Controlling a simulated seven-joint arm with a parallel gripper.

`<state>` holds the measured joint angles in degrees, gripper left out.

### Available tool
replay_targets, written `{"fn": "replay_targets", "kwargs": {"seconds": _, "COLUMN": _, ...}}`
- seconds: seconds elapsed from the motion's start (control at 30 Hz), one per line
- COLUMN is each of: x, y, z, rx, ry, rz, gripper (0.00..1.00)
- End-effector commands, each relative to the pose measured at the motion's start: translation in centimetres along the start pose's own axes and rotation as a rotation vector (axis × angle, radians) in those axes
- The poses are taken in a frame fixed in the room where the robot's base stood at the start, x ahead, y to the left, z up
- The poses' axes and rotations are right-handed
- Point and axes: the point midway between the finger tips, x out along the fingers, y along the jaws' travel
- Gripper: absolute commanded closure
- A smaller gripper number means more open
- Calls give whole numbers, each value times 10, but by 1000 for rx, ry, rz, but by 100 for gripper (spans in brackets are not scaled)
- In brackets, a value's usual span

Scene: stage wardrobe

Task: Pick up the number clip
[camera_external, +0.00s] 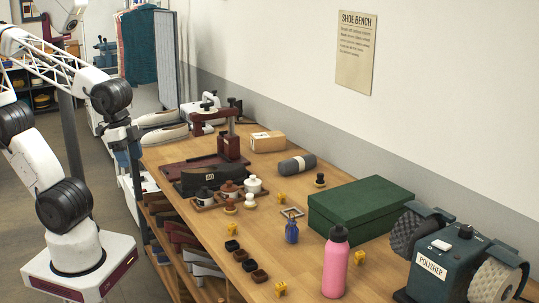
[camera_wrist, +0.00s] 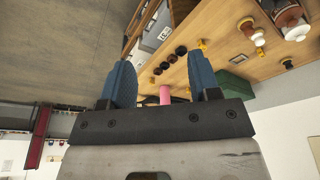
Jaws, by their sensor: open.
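Several small yellow pieces stand on the bench, one beside the blue bottle (camera_external: 281,197), one near the dark cups (camera_external: 232,229), one by the pink bottle (camera_external: 360,257) and one at the front (camera_external: 281,289). A dark curved piece marked 40 (camera_external: 207,181) stands near the bench's left edge. I cannot tell for sure which of these is the number clip. My gripper (camera_external: 126,150) hangs left of the bench's edge, apart from all of them. In the wrist view its blue fingers (camera_wrist: 164,76) are spread, with nothing between them; the pink bottle shows beyond.
The wooden bench (camera_external: 195,228) holds a pink bottle (camera_external: 336,262), a green box (camera_external: 359,206), a polisher (camera_external: 438,262), a grey roll (camera_external: 297,165), a dark red press (camera_external: 229,146), small lidded pots (camera_external: 229,189) and dark cups (camera_external: 259,276). A wall stands behind.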

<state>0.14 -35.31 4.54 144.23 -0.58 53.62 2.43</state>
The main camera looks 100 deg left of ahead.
Motion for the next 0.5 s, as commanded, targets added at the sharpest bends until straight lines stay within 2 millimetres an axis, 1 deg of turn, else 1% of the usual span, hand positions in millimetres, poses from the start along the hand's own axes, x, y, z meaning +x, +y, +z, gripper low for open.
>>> {"fn": "replay_targets", "kwargs": {"seconds": 0.17, "x": 10, "y": -6, "z": -23, "rx": 43, "ry": -23, "rz": -3, "gripper": 44}}
{"fn": "replay_targets", "kwargs": {"seconds": 0.27, "x": 20, "y": -11, "z": -41, "rx": 80, "ry": -38, "rz": -3, "gripper": 44}}
{"fn": "replay_targets", "kwargs": {"seconds": 0.5, "x": 50, "y": -27, "z": -87, "rx": 183, "ry": -80, "rz": -1, "gripper": 44}}
